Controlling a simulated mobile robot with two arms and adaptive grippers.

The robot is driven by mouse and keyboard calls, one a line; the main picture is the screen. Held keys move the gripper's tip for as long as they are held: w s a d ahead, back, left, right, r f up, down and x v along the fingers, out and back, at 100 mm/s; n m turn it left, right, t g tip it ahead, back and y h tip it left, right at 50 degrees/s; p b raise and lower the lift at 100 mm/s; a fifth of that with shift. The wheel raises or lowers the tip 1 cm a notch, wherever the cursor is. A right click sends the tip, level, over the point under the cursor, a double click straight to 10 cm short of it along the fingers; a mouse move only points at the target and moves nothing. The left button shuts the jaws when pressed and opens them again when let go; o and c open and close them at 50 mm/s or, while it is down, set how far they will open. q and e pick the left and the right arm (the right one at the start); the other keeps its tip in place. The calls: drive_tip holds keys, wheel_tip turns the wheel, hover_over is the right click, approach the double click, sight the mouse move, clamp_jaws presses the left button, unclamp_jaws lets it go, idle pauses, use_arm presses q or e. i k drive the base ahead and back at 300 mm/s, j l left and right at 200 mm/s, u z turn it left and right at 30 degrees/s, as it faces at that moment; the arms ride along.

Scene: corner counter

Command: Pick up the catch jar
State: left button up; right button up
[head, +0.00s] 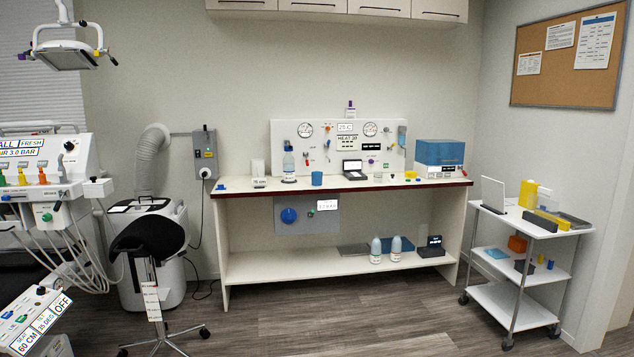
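No thing in the head view is clearly marked as the catch jar, and I cannot tell which one it is. Candidates stand on the counter (345,192): a white bottle with a blue-grey upper part (289,163), a small blue cup (317,178) and a small pale jar-like container (378,177). Two white bottles with pale blue tops (376,250) (396,248) stand upright on the lower shelf (330,265). Neither of my grippers is in view.
A black saddle stool (148,234) and a white wheeled unit with a hose (150,280) stand left of the counter. A wheeled trolley (505,224) with loose items stands at the right. A blue-and-white box (440,153) is on the counter's right end. The floor before the counter is clear.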

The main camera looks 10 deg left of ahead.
sight(316, 176)
drive_tip(key=i+u, duration=0.1)
drive_tip(key=i, duration=2.9)
